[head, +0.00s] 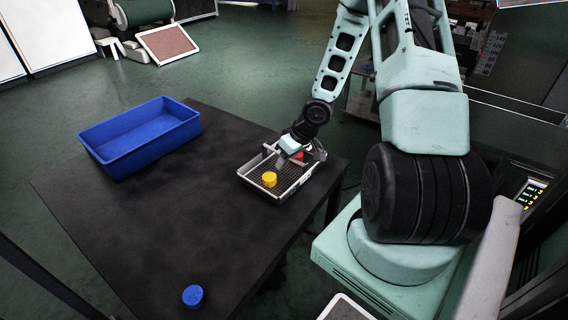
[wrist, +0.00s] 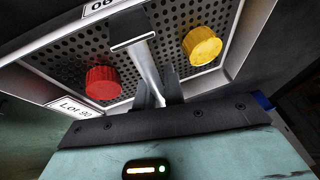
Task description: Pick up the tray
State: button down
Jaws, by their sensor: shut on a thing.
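The tray (head: 250,180) is a metal tray with a perforated floor and raised rims, near the right edge of the black table. A yellow cap-like piece (head: 269,179) and a red one (head: 299,155) sit in it. In the wrist view the tray floor (wrist: 188,14) fills the upper part, with the red piece (wrist: 103,82) left and the yellow piece (wrist: 202,46) right. My gripper (head: 286,157) reaches down over the tray. In the wrist view its fingers (wrist: 159,90) are shut on the tray's central bar handle (wrist: 143,62). Whether the tray touches the table is unclear.
An empty blue bin (head: 140,138) stands at the table's back left. A blue round piece (head: 193,296) lies near the front edge. The middle of the black table (head: 175,215) is clear. A label reading "Lot" (wrist: 75,107) is on the tray's edge.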

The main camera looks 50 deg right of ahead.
notch_tip(320, 180, up, 10)
jog(key=p, duration=0.7)
jog(key=shift+f, duration=0.1)
